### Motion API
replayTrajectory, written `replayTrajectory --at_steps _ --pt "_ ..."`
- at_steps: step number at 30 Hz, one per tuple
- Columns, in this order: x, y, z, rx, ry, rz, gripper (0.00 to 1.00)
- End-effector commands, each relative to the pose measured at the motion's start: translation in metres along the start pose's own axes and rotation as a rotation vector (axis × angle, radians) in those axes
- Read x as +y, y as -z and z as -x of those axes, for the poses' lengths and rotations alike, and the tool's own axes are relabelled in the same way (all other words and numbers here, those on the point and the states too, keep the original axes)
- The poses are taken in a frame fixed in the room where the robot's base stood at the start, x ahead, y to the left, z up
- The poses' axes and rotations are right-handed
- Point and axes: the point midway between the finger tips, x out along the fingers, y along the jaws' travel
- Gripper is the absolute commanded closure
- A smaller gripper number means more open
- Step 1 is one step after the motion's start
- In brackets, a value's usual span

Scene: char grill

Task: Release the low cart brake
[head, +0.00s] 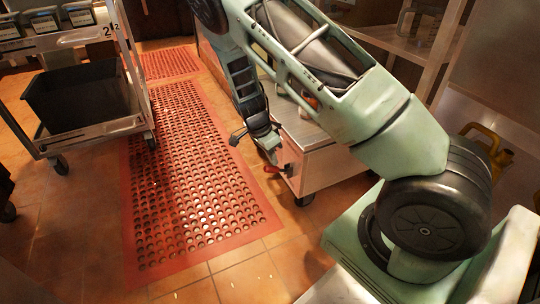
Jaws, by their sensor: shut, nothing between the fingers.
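A low metal cart (330,170) stands at the middle right on casters. A small red-handled lever (273,169), which looks like the cart brake, juts left from its near left corner on a dark pivot. My gripper (269,157) points down just above the lever, with its fingers shut and nothing seen between them. I cannot tell whether the fingertips touch the red handle. My pale green arm crosses above the cart and hides much of its top.
A red perforated mat (190,190) covers the tiled floor left of the cart. A wheeled shelf cart (100,128) with a black bin (70,95) stands at the left. A metal shelf (400,45) and a yellow container (490,145) are at the right.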

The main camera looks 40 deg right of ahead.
Motion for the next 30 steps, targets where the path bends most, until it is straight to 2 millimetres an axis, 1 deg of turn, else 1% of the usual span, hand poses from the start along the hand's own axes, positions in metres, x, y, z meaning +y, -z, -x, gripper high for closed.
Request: replayTrajectory --at_steps 11,16,23,30 --pt "0.000 -0.001 0.001 0.008 -0.002 0.000 1.00" --pt "0.000 -0.005 0.001 0.055 -0.009 -0.003 1.00" --pt "-0.002 -0.018 -0.004 0.201 -0.029 -0.017 1.00" --pt "-0.008 -0.036 -0.022 0.406 -0.055 -0.047 1.00"
